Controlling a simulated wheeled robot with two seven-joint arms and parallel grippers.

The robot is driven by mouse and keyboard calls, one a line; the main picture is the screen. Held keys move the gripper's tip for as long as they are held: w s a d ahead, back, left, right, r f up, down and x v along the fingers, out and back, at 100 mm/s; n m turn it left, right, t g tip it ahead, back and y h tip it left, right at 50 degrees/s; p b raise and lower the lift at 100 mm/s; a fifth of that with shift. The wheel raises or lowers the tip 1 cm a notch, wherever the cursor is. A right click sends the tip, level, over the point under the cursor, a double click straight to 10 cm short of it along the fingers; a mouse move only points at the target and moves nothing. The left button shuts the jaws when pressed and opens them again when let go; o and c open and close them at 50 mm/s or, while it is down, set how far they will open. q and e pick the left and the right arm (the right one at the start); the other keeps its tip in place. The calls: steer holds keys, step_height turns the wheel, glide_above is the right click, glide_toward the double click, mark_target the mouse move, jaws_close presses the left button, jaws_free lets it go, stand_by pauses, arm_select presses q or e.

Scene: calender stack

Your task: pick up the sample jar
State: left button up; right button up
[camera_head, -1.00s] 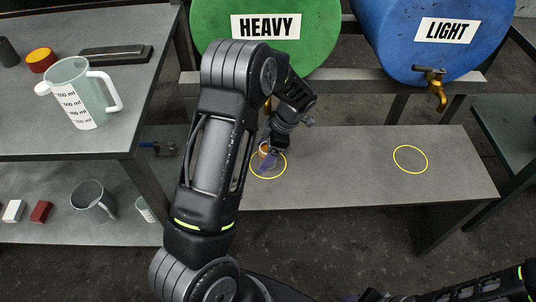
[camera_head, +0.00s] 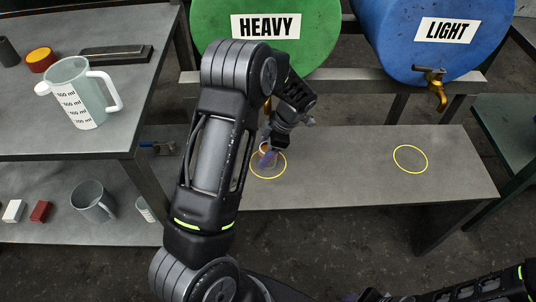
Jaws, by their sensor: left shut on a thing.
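The sample jar (camera_head: 265,149) is small and shows an orange-brown edge; most of it is hidden by my left gripper. It is at the left yellow circle (camera_head: 283,173) on the grey bench, under the green HEAVY drum. My left gripper (camera_head: 266,157) reaches down over the circle and is shut on the jar. I cannot tell whether the jar touches the bench. My right gripper is not clearly in view; only part of my right arm shows at the lower right.
The green HEAVY drum (camera_head: 300,56) and blue LIGHT drum (camera_head: 430,60) with a brass tap (camera_head: 438,88) stand behind the bench (camera_head: 340,172). A right yellow circle (camera_head: 410,159) is empty. A measuring jug (camera_head: 77,95) stands on the left table (camera_head: 50,140).

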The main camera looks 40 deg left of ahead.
arm_select(q)
jaws_close()
steer(key=shift+r, duration=0.3)
stand_by(0.4)
